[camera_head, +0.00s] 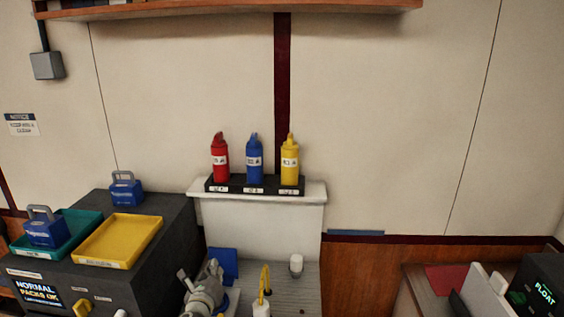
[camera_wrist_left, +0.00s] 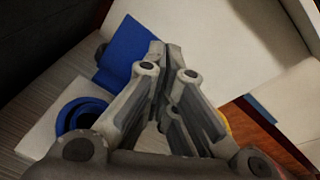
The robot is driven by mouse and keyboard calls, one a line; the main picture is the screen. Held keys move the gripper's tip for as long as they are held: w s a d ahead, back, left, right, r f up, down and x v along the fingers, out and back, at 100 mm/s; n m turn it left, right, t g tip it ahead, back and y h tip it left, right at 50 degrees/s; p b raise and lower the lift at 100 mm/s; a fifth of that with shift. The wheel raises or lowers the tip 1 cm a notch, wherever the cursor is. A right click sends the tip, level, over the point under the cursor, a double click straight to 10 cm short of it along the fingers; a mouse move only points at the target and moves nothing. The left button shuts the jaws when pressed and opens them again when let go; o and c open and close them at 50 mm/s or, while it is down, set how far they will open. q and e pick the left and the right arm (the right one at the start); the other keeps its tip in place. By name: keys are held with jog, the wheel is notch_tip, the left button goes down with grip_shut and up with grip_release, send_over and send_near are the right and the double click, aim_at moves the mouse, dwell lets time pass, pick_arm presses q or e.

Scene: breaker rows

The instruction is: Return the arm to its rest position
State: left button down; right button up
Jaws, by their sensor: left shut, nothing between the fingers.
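My left gripper (camera_head: 212,272) is low in the head view, left of centre, above the grey ribbed worktop. In the left wrist view its fingers (camera_wrist_left: 168,48) come together at the tips, with nothing held between them. A blue panel (camera_head: 223,264) stands just behind it, and it also shows in the left wrist view (camera_wrist_left: 128,50). A blue ring-shaped part (camera_wrist_left: 78,115) lies to the left of the fingers in the wrist view. My right gripper is not in either view.
Red (camera_head: 220,160), blue (camera_head: 254,160) and yellow (camera_head: 290,162) bottles stand on a black rack on a white ledge. A dark cabinet (camera_head: 160,225) at left carries a yellow tray (camera_head: 154,240), a green tray (camera_head: 88,222) and blue packs.

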pick_arm(q)
jog(key=s+d+f+n+g+y, duration=0.1)
jog(key=s+f+n+g, duration=0.25)
jog(key=s+n, duration=0.6)
jog(key=s+d+f+n+g, duration=0.1)
jog(key=s+f+n+g, duration=0.35)
jog(key=s, duration=0.85)
jog(key=s+n+g+h, duration=0.2)
jog(key=s+n+g, duration=0.2)
jog(key=s+n, duration=1.55)
jog(key=s+f+m+g+b, duration=0.1)
jog(key=s+f+m+b, duration=0.2)
jog(key=f, duration=1.2)
jog(key=s+f+m+b, duration=0.2)
jog(key=f, duration=1.3)
jog(key=s+a+f+g+b, duration=0.1)
jog(key=s+f+b, duration=0.1)
jog(key=s+f, duration=0.6)
jog(key=s+a+f+b, duration=0.2)
jog(key=s+f, duration=0.7)
jog(key=f, duration=0.5)
jog(key=shift+s+g+b, duration=0.15)
jog(key=shift+g+b, duration=0.25)
jog(key=shift+b, duration=0.4)
